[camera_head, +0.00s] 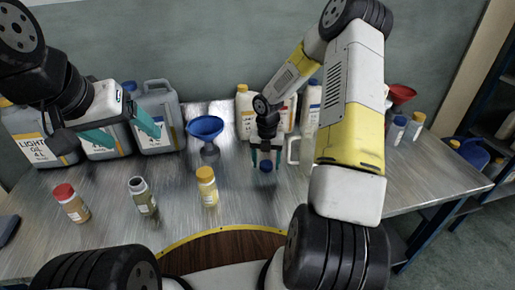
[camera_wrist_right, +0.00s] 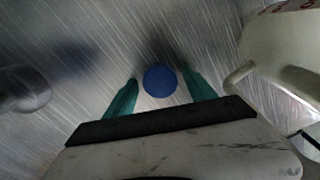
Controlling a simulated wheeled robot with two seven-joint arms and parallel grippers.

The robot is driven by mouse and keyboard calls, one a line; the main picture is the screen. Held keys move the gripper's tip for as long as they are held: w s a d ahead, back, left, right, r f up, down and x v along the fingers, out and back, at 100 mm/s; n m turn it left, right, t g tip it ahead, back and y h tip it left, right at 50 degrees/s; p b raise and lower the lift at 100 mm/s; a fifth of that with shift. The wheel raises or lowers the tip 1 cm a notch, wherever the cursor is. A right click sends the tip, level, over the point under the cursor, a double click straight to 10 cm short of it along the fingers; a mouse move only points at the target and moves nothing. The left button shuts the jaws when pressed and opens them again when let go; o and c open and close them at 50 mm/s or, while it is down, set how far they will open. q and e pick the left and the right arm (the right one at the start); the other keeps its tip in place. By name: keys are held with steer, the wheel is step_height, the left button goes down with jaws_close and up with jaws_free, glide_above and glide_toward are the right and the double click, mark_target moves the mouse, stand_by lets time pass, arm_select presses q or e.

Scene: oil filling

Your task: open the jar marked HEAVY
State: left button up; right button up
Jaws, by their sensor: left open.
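Small jars stand on the metal table: one with a red cap (camera_head: 71,204), one with a dark grey top (camera_head: 143,197), and one with a yellow cap (camera_head: 207,187). Their labels are too small to read, so I cannot tell which says HEAVY. My right gripper (camera_head: 266,158) points down over a blue cap (camera_head: 266,166). In the right wrist view, the blue cap (camera_wrist_right: 160,80) lies between the two teal fingertips, with small gaps on both sides. What is under it is hidden. My left gripper (camera_head: 122,130) is open and empty, in front of the large cans.
Large oil cans (camera_head: 158,115) line the back left. A blue funnel (camera_head: 206,128) stands behind the yellow-capped jar. A red funnel (camera_head: 402,93) and more small jars (camera_head: 414,127) are at the right. The front middle is clear.

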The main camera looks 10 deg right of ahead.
step_height(320, 180, up, 13)
step_height(320, 180, up, 6)
steer(key=r+m+t, duration=0.1)
steer(key=m, duration=0.5)
glide_above(266, 164)
steer(key=s, duration=0.3)
steer(key=s+a+r+m+t+y, duration=0.1)
steer(key=s+a+r+m+t, duration=0.1)
steer(key=s+r+m, duration=0.5)
steer(key=s+a+r+m+t+y, duration=0.1)
steer(key=s+a+r+m+t, duration=0.1)
steer(key=s+r+m, duration=0.5)
steer(key=s+m+t, duration=0.1)
steer(key=s+m, duration=0.5)
steer(key=m, duration=0.5)
steer(key=shift+s+a+r, duration=0.15)
steer(key=shift+s+a, duration=0.05)
steer(key=shift+s, duration=0.2)
